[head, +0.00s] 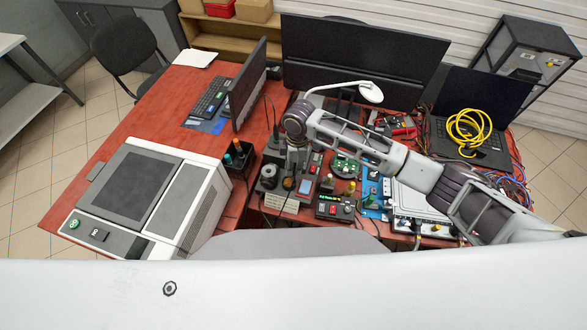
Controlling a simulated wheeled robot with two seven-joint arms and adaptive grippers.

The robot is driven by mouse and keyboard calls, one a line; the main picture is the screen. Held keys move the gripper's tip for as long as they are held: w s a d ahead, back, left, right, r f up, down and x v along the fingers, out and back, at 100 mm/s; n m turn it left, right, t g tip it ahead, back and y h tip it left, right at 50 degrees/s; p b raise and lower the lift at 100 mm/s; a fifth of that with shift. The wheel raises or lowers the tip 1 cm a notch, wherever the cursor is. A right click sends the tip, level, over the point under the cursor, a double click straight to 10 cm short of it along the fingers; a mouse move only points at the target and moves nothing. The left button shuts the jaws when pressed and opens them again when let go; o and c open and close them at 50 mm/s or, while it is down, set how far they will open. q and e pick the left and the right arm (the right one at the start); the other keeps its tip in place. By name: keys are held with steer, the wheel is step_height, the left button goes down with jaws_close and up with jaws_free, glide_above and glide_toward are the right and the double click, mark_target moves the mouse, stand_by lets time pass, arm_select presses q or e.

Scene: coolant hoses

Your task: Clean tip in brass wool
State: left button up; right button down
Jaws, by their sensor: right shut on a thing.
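My right arm reaches in from the right, and my right gripper (292,163) points down over the crowded bench. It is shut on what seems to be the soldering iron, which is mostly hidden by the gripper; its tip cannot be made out. A small round pot with a brownish top, likely the brass wool (289,184), sits just below the gripper. Whether the tip touches the wool cannot be told. A dark round holder (268,176) stands just left of it. A black station with a green display (334,207) is to the right. My left gripper is not in view.
A large grey-white machine (150,195) fills the left of the red bench. A dark bin with tools (238,158) stands beside it. Monitors (362,60) stand behind, and a laptop with a yellow cable coil (468,130) lies at the right. Little bench is free near the gripper.

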steer(key=shift+r, duration=2)
